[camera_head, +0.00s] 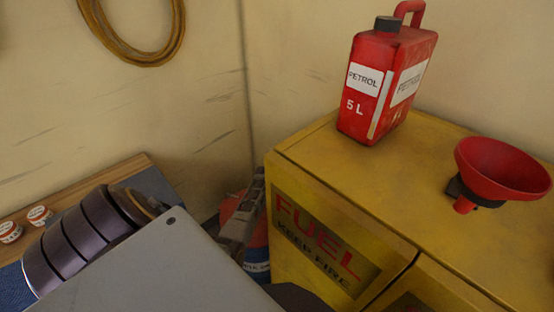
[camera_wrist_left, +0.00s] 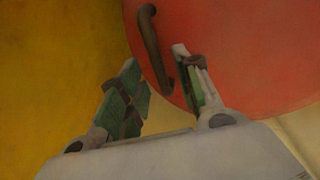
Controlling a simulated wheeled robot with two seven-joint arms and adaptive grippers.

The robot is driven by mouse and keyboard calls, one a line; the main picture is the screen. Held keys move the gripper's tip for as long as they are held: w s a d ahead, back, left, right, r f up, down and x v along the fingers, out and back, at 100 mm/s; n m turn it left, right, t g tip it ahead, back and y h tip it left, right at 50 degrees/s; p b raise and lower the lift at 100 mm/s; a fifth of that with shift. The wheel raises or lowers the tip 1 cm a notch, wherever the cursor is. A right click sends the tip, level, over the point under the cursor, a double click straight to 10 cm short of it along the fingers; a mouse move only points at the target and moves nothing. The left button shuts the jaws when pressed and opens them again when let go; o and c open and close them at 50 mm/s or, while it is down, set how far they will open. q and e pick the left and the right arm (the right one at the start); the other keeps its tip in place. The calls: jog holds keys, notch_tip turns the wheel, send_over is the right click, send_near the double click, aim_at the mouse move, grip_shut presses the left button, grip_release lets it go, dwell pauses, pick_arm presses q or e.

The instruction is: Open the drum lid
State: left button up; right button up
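The drum stands in the corner between the wall and the yellow cabinet. Its red lid (camera_head: 230,208) and part of its blue body (camera_head: 258,268) show in the head view, mostly hidden by my left arm. In the left wrist view, the red lid (camera_wrist_left: 245,50) fills the upper right, with a dark bar handle (camera_wrist_left: 151,42) at its edge. My left gripper (camera_wrist_left: 156,62) is open and empty. In the picture, the handle's lower end lies between its fingers, nearer the right one; contact is unclear. In the head view, the left gripper (camera_head: 245,215) is over the drum. My right gripper is not in view.
The yellow fuel cabinet (camera_head: 300,160) stands close to the drum's right. A red petrol can (camera_head: 385,85) and red funnel (camera_head: 500,170) are on top. A wooden-edged bench (camera_head: 125,170) with small white-labelled tubs (camera_head: 38,214) is at left. A hose (camera_head: 125,50) hangs above.

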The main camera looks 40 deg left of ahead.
pick_arm(q)
jog(key=shift+f, duration=0.35)
jog(key=shift+c, duration=0.4)
grip_shut()
